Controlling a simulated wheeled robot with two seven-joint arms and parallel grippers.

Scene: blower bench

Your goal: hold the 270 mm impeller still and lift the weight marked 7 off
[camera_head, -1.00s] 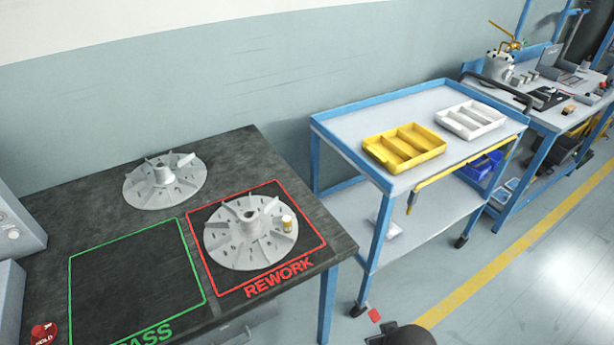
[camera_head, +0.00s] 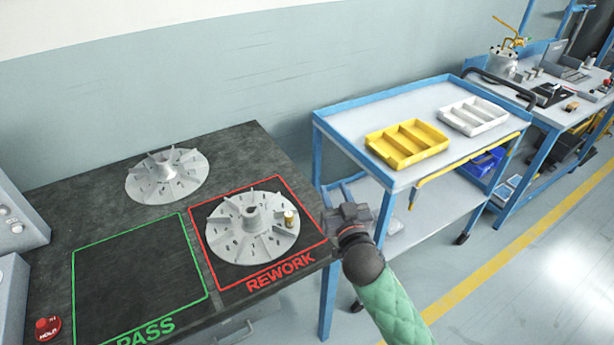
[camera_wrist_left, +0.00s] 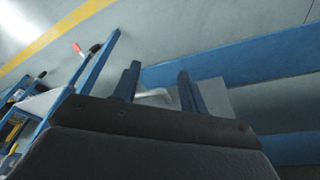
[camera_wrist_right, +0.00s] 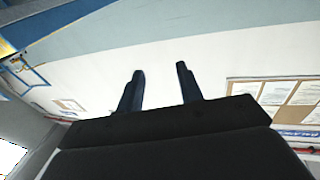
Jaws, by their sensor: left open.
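A grey finned impeller (camera_head: 236,240) lies flat inside the red REWORK outline on the dark bench. A small brass weight (camera_head: 290,219) stands on its right side; its marking is too small to read. A second grey impeller (camera_head: 168,177) lies behind the green outline, with no brass weight visible. I cannot read either impeller's size. My right gripper (camera_head: 341,192) is just right of the bench, apart from the impeller; its fingers (camera_wrist_right: 160,90) are spread and empty in the right wrist view. My left gripper (camera_wrist_left: 158,85) shows only in its wrist view, open and empty.
The green PASS square (camera_head: 135,280) is empty. A blue-framed cart (camera_head: 330,118) right of the bench carries a yellow tray (camera_head: 408,160) and a white tray (camera_head: 473,127).

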